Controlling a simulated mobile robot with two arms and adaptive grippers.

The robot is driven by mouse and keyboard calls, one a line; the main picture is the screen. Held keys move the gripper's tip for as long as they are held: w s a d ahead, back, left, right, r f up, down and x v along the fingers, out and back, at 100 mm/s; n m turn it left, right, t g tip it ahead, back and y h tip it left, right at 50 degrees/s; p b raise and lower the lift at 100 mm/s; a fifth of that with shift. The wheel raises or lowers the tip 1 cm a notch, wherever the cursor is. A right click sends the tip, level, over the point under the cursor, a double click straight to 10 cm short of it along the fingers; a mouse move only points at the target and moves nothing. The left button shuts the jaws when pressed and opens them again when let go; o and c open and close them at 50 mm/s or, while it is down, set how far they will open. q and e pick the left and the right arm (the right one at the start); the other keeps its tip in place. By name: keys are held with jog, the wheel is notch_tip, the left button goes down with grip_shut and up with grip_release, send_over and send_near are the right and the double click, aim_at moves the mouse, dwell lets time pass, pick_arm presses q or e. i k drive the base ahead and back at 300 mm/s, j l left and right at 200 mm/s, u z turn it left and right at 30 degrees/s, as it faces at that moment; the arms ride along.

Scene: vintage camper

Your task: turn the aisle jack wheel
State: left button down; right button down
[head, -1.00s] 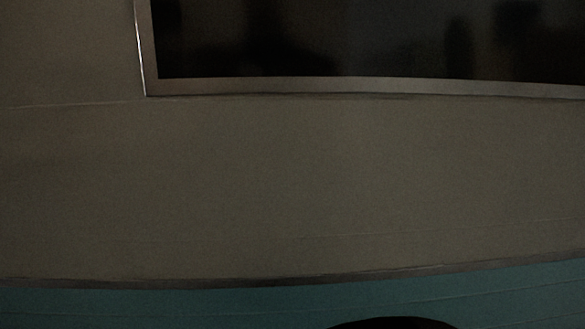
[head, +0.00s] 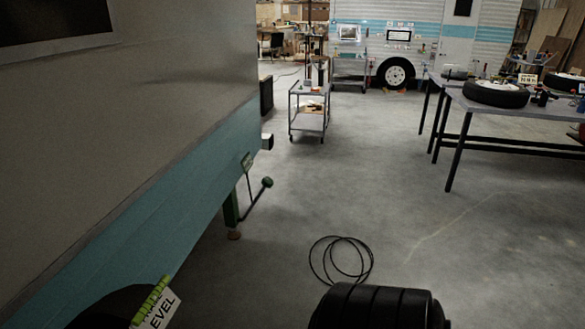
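A green jack (head: 231,208) stands on the floor by the end of the teal-and-grey camper, left of centre in the head view. Neither of my grippers is in view.
The near camper's side (head: 130,120) fills the left. A green-and-white level sign (head: 158,307) is low left. A coiled black cable (head: 341,260) and a dark ribbed cylinder (head: 380,308) are low centre. A cart (head: 309,110) and a table (head: 530,118) stand beyond. Open floor lies between.

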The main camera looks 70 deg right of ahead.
aim_at(268, 182)
jog(key=z, duration=2)
jog(key=i+l+u, duration=0.25)
jog(key=i+l, duration=0.15)
jog(key=l, duration=0.25)
jog(key=i+l+u, duration=0.1)
jog(key=l, duration=0.25)
jog(key=i+l+u, duration=0.1)
jog(key=l, duration=0.25)
jog(key=i+l+u, duration=0.1)
jog(key=i+l, duration=0.15)
jog(key=i+l+u, duration=0.15)
jog(key=l, duration=0.35)
jog(key=i+l+u, duration=0.1)
jog(key=l, duration=0.3)
jog(key=i+l+u, duration=0.1)
jog(key=l, duration=0.3)
